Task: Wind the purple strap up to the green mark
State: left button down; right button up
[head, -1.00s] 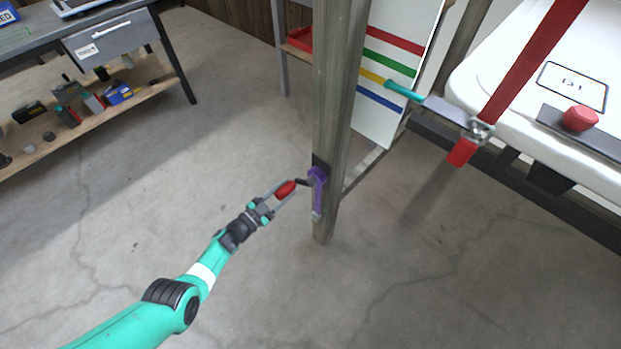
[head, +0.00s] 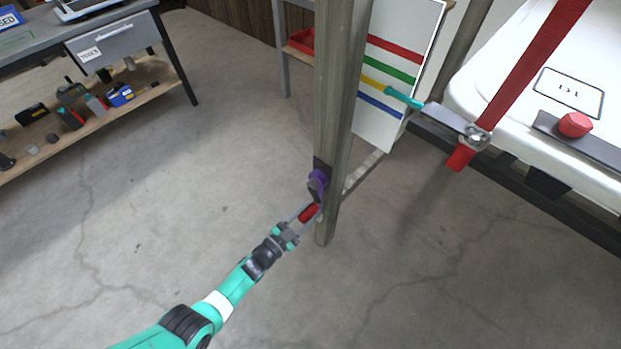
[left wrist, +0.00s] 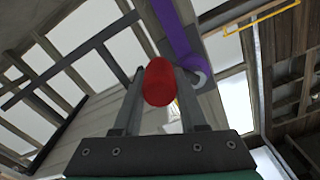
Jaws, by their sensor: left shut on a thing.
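The purple strap shows on a small winch (head: 318,183) on the wooden post, partly hidden now by my gripper. In the left wrist view the purple strap (left wrist: 177,33) runs up from a pale round drum end (left wrist: 199,80). The winch crank ends in a red handle (head: 306,214). My left gripper (head: 311,211) is shut on this handle, just below the winch; the red handle also sits between the fingers in the left wrist view (left wrist: 158,82). The green mark (head: 388,68) is a stripe on the white board behind the post. My right gripper is not in view.
The wooden post (head: 335,110) stands close beside my gripper. At right, a red strap (head: 535,65) crosses a white roof (head: 530,50) to a ratchet with a teal-handled lever (head: 403,97). A workbench (head: 110,25) stands back left. The floor around my arm is clear.

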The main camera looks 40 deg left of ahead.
pick_arm(q)
jog(key=shift+s+d+f, duration=0.15)
jog(key=shift+s+d, duration=0.05)
jog(key=shift+d, duration=0.3)
jog(key=r+p, duration=0.1)
jog(key=d+r+p, duration=0.1)
jog(key=r, duration=0.1)
jog(key=d+r+p, duration=0.1)
jog(key=shift+r+p, duration=0.2)
jog(key=shift+p, duration=0.15)
